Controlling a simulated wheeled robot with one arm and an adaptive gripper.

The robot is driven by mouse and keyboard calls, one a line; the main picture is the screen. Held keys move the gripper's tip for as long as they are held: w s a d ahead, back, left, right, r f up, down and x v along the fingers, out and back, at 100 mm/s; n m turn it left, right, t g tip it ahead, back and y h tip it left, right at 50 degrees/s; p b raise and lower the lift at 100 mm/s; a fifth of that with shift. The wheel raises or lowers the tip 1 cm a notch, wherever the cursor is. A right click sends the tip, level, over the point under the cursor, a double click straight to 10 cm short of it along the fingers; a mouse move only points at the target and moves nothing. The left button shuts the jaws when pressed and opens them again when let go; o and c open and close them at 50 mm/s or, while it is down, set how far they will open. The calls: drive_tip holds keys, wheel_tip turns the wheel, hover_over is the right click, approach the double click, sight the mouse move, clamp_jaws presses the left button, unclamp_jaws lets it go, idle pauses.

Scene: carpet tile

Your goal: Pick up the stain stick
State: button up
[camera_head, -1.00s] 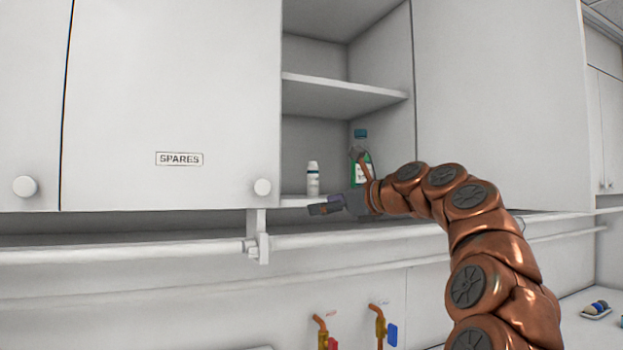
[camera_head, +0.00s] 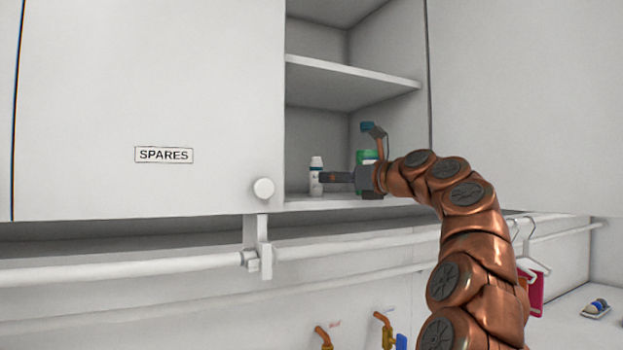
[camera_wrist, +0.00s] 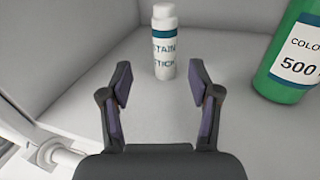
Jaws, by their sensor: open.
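The stain stick (camera_wrist: 164,45) is a small white bottle with a teal band and the words "STAIN STICK". My gripper (camera_wrist: 158,88) is open and empty. In the wrist view the stick is beyond the fingertips, roughly in line with the gap between them, and apart from the fingers. In the head view my gripper (camera_head: 335,178) is at the open cabinet's front, level with the stick.
A green bottle (camera_wrist: 291,50) with a white label stands right of the stick; in the head view my gripper partly hides it. An upper shelf (camera_head: 345,82) is above. A closed door marked SPARES (camera_head: 150,100) is to the left. A white rail (camera_head: 130,272) runs below.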

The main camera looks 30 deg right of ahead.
sight(316, 177)
drive_tip(key=shift+w+d, duration=0.2)
drive_tip(key=shift+w, duration=0.85)
drive_tip(key=shift+w+a+p, duration=0.25)
drive_tip(key=shift+w+p, duration=0.2)
drive_tip(key=shift+w, duration=0.7)
drive_tip(key=shift+w+a+p, duration=0.2)
drive_tip(key=shift+w+p, duration=0.2)
drive_tip(key=shift+w, duration=0.75)
drive_tip(key=shift+s, duration=0.1)
clamp_jaws()
